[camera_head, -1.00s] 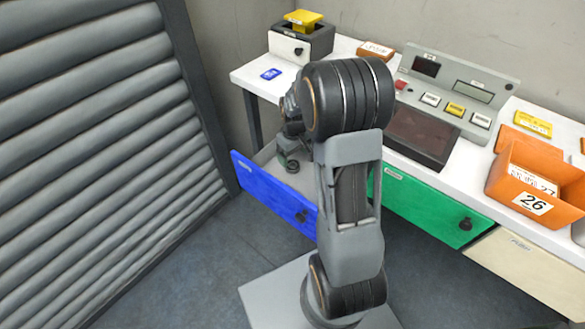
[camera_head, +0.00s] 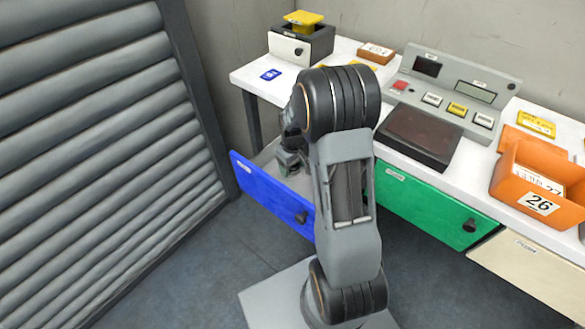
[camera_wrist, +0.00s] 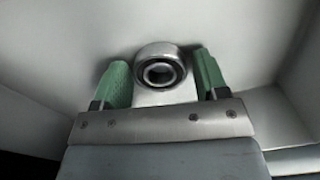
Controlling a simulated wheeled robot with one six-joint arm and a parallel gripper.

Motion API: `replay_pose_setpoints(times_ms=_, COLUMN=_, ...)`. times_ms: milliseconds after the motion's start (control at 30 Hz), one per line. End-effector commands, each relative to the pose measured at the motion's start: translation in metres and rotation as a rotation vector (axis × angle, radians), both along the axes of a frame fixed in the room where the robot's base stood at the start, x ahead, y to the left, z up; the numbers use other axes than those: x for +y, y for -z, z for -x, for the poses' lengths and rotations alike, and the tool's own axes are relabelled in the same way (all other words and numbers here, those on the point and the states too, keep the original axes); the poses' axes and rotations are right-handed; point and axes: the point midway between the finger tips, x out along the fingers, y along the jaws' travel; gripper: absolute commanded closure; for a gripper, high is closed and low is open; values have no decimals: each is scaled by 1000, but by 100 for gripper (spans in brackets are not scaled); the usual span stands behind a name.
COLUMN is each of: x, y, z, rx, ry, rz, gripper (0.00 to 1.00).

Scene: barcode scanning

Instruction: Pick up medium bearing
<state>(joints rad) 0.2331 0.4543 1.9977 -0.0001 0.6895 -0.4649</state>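The bearing (camera_wrist: 160,72), a metal ring with a dark inner race, lies on the pale drawer floor in the wrist view. My gripper (camera_wrist: 162,78) has its two green fingers apart, one on each side of the bearing. In the head view my gripper (camera_head: 290,166) reaches down into the open blue drawer (camera_head: 268,195). The bearing is hidden there behind the gripper. Its size class cannot be told from these frames.
The drawer walls stand close around my gripper. The green drawer (camera_head: 425,205) is to the right. The white table (camera_head: 262,88) above holds a button panel (camera_head: 455,90), an orange bin (camera_head: 540,185) and a black box with a yellow top (camera_head: 302,42).

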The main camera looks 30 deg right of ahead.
Motion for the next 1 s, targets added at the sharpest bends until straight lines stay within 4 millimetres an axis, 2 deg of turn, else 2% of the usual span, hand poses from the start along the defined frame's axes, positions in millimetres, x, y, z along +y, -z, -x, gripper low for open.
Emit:
replay_pose_setpoints(times_ms=67, x=0, y=0, z=0, rx=0, ry=0, rz=0, gripper=41)
replay_pose_setpoints(times_ms=400, x=0, y=0, z=0, rx=0, ry=0, rz=0, gripper=73)
replay_pose_setpoints(times_ms=667, x=0, y=-4, z=0, rx=-1, ry=0, rz=1, gripper=73)
replay_pose_setpoints(times_ms=767, x=0, y=-15, z=-1, rx=-3, ry=0, rz=0, gripper=73)
replay_pose_setpoints(times_ms=1000, x=0, y=-60, z=-1, rx=-4, ry=0, rz=1, gripper=73)
